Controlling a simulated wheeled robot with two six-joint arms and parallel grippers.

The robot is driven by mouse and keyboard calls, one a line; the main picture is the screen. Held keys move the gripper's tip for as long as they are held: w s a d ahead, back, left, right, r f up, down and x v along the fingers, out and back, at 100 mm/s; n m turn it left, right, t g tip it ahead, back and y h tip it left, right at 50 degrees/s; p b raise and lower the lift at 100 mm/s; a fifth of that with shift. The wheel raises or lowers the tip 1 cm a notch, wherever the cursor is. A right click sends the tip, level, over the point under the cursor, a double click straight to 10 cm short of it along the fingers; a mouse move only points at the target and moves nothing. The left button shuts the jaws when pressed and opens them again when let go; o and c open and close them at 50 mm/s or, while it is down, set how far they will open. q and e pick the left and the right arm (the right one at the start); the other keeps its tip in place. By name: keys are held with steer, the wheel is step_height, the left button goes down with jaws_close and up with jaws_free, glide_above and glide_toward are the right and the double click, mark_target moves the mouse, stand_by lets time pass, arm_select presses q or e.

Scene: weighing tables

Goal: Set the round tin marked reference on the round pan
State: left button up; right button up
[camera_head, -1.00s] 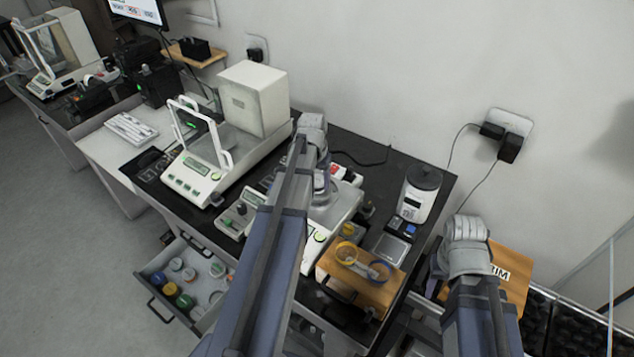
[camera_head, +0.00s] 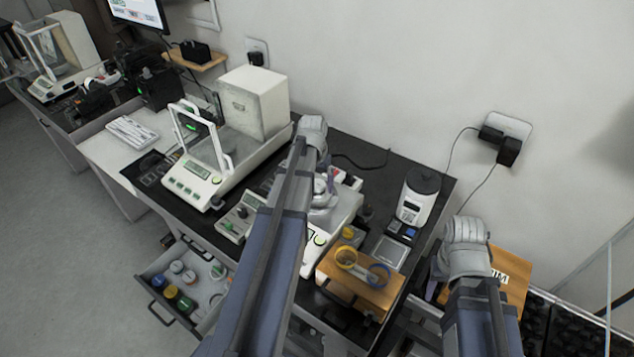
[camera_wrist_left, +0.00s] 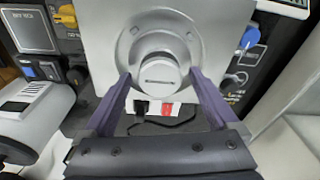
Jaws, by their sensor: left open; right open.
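A small silver round tin (camera_wrist_left: 160,73) with a dark label strip, too small to read, stands on the round pan (camera_wrist_left: 143,50) in the left wrist view. The pan belongs to a white balance (camera_head: 340,214) in the middle of the dark table. My left gripper (camera_wrist_left: 163,78) is open, its purple fingers on either side of the tin with visible gaps. In the head view my left arm partly hides the tin and pan. My right gripper (camera_head: 434,280) is open and apart from these things, at the right, mostly hidden by its own wrist.
A wooden block (camera_head: 358,283) with yellow and blue rings stands at the front right. A white device (camera_head: 418,195) stands behind it. A glass-shielded balance (camera_head: 200,175) is to the left. An open drawer (camera_head: 160,285) with several jars juts out at the front.

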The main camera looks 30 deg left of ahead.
mark_target(316, 187)
arm_select(q)
step_height(316, 187, up, 11)
steer(key=s+p, duration=0.1)
steer(key=p, duration=0.9)
steer(key=shift+s, duration=0.15)
steer(key=shift+d, duration=0.2)
steer(key=s+d+m, duration=0.1)
steer(key=s+d, duration=0.4)
steer(key=d, duration=0.5)
steer(key=s+d+m+g, duration=0.1)
steer(key=s+d, duration=0.4)
steer(key=d, duration=0.5)
steer(key=s+d+m+y, duration=0.1)
steer(key=s+d+m, duration=0.2)
steer(key=d, duration=0.7)
steer(key=shift+s+g, duration=0.3)
steer(key=shift+s, duration=0.75)
steer(key=shift+s, duration=0.1)
